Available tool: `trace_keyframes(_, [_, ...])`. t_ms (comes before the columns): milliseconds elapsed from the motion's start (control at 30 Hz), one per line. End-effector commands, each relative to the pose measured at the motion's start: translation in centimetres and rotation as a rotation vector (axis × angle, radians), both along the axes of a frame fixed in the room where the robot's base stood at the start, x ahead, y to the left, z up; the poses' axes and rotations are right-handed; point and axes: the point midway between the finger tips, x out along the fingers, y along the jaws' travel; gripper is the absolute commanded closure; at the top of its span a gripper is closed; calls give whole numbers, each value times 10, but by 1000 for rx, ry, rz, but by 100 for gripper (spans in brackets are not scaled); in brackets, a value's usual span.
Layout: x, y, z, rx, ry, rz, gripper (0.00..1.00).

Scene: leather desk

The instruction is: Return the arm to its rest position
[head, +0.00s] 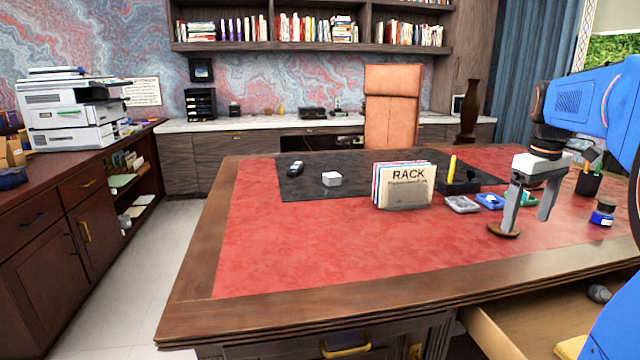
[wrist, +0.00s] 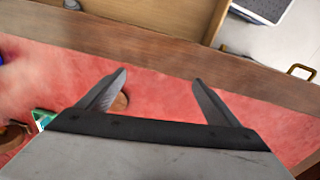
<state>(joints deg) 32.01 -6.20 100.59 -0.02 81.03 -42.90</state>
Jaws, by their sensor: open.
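My gripper (head: 527,218) is at the right of the head view, pointing down over the red desk top (head: 310,240). Its two fingers are apart with nothing between them. In the wrist view the gripper (wrist: 160,85) also shows spread, empty fingers over the red leather and the wooden desk edge. A small round brown disc (head: 504,230) lies on the leather by the left finger in the head view. In the wrist view the disc (wrist: 120,102) shows partly behind one finger.
A rack of papers (head: 403,186), a grey box (head: 462,204), a blue item (head: 489,201), an ink bottle (head: 603,214) and a pen cup (head: 588,184) stand near the arm. An open drawer (head: 530,318) juts out at the front right. The desk's left front is clear.

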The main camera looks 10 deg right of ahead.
Motion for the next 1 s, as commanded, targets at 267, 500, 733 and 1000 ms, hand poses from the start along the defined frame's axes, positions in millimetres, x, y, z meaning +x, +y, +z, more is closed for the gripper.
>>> trace_keyframes(267, [-37, 94, -22, -20, -85, -36, 14])
trace_keyframes(500, [-83, 164, -56, -14, -169, -79, 14])
trace_keyframes(733, [-133, 216, -99, 15, -250, -117, 14])
trace_keyframes(1000, [-183, 253, -151, 66, -327, -157, 14])
